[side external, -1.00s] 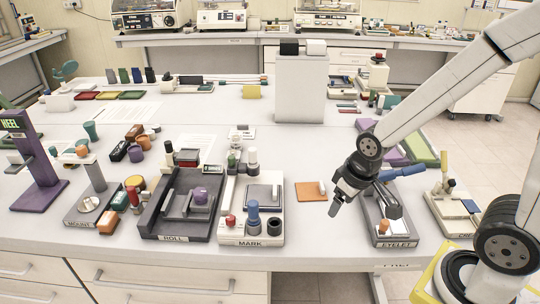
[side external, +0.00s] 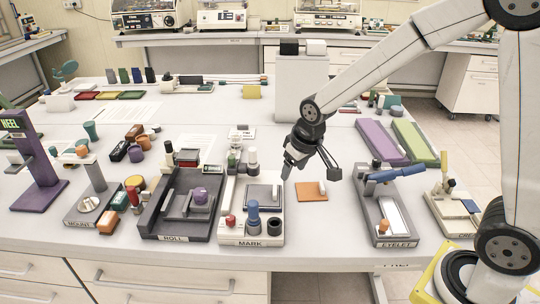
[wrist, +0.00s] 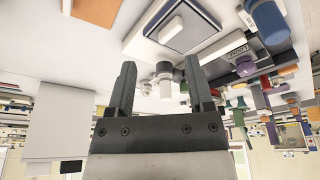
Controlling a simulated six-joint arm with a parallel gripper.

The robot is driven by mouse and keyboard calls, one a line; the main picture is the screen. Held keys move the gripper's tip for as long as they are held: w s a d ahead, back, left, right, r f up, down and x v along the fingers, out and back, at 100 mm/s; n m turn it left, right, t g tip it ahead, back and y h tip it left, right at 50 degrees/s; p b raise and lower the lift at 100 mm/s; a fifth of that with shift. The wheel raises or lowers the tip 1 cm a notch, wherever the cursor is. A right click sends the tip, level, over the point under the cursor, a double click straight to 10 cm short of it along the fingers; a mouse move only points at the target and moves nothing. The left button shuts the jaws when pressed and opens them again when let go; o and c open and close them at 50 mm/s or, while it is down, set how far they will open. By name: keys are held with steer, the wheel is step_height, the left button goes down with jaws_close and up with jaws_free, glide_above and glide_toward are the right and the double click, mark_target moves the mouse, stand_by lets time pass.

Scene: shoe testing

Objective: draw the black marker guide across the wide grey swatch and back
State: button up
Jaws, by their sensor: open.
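The marking station (side external: 235,231), labelled MARK, stands on the bench and bears a wide grey swatch (side external: 262,194) in a dark frame. The swatch also shows at the top of the wrist view (wrist: 183,27). I cannot tell which part is the black marker guide. My gripper (side external: 288,171) is above the bench, right of the station's rear. In the wrist view my gripper (wrist: 159,75) is open, with nothing held between its fingers.
An orange pad (side external: 312,191) lies right of the station. The dark roll station (side external: 172,226) stands close on its left. The eyelet station (side external: 384,230), with a blue lever, is farther right. A tall pale box (side external: 301,95) rises behind.

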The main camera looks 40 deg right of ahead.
steer(key=t, duration=0.1)
glide_toward(231, 157)
steer(key=f, duration=0.1)
steer(key=shift+w+d+f, duration=0.1)
steer(key=shift+w+f, duration=0.15)
steer(key=shift+x, duration=3.9)
steer(key=shift+r, duration=0.1)
jaws_close()
